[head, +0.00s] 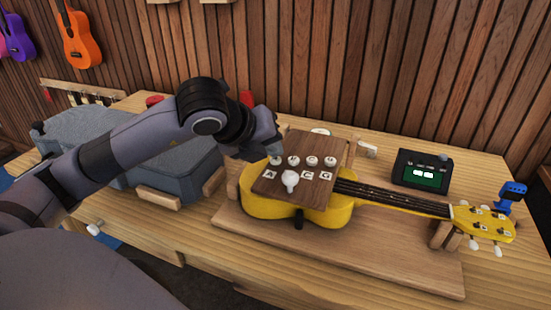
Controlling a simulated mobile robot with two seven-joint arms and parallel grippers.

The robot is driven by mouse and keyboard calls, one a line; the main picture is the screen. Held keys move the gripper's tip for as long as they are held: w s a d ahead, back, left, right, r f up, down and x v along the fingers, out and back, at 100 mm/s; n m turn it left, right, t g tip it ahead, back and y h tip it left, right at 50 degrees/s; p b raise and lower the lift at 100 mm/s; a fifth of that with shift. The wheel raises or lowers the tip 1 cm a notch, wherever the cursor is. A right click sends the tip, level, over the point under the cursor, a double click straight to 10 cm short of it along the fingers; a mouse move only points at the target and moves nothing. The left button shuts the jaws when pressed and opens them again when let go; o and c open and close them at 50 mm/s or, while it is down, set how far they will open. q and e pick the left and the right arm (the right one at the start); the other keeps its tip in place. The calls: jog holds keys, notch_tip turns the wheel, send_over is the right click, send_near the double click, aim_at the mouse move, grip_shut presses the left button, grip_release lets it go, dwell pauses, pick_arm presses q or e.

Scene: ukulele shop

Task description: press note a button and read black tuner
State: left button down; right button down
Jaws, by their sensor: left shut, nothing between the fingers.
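A brown wooden board (318,146) lies over the body of a yellow ukulele (335,211) and carries a row of round buttons. The leftmost button, the note A button (276,160), stands above a white label with the letter A (272,175). My left gripper (268,152) is shut, its tip right at this button; I cannot tell whether it touches. The black tuner (410,178) stands on the bench to the right, its green screen showing white marks too small to read. My right gripper is not in view.
A white knob (290,180) stands on the board beside the labels. The ukulele rests on a wooden cradle (360,260). A grey case (130,130) lies on the bench under my left arm. A blue clip-on device (511,193) sits near the headstock.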

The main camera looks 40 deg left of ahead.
aim_at(272, 161)
pick_arm(q)
jog(key=shift+f+b, duration=0.35)
jog(key=shift+b, duration=0.1)
dwell(0.3)
jog(key=shift+r, duration=0.1)
jog(key=shift+r+p, duration=0.5)
jog(key=shift+r, duration=0.35)
jog(key=shift+r+p, duration=1.6)
jog(key=shift+r, duration=0.95)
